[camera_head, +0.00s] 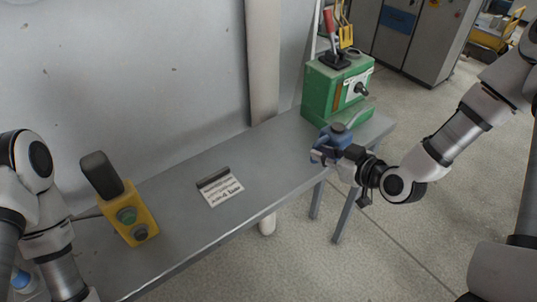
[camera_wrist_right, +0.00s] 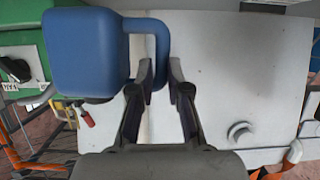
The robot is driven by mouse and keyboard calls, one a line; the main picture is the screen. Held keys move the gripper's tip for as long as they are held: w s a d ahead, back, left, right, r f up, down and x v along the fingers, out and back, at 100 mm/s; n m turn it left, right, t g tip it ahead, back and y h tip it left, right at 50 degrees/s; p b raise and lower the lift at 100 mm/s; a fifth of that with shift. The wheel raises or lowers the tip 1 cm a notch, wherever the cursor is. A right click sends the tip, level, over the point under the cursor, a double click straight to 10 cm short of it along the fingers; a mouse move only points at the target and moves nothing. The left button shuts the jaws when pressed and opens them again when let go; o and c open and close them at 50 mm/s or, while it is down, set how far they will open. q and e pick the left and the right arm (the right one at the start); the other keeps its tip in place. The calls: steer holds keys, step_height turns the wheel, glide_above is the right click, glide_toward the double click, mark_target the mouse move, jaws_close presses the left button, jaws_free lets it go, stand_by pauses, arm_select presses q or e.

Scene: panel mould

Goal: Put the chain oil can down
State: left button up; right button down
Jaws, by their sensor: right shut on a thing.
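The chain oil can is a blue can with a loop handle. In the head view the can (camera_head: 340,133) is partly hidden by my right gripper (camera_head: 330,153), by the table's front edge at the green box. In the right wrist view the can (camera_wrist_right: 85,52) fills the upper left, its handle reaching between the fingertips of my right gripper (camera_wrist_right: 161,78). The right gripper is shut on the can. I cannot tell whether the can touches the table. My left arm shows at the left edge, but its gripper is not in view.
The grey table (camera_head: 185,182) runs along a pale wall. The tabletop between card and green box is clear.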

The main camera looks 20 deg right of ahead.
steer(key=w+a+p, duration=0.1)
steer(key=w+a, duration=0.1)
steer(key=a, duration=0.2)
steer(key=w+a+f+p, duration=0.1)
steer(key=w+a, duration=0.2)
steer(key=a, duration=0.1)
steer(key=w+a+p, duration=0.1)
steer(key=w+a, duration=0.1)
steer(key=a, duration=0.2)
steer(key=shift+w+a+f, duration=0.25)
steer(key=shift+w+f, duration=0.1)
steer(key=shift+w, duration=0.05)
step_height(320, 180, down, 3)
steer(key=shift+d+f+p, duration=0.1)
steer(key=shift+p, duration=0.55)
steer(key=shift+f, duration=0.1)
steer(key=c, duration=1.1)
jaws_free()
steer(key=shift+c, duration=0.2)
arm_select(q)
steer(key=r, duration=0.3)
steer(key=shift+w+a+r, duration=0.2)
steer(key=shift+r, duration=0.15)
arm_select(e)
steer(key=shift+s, duration=0.1)
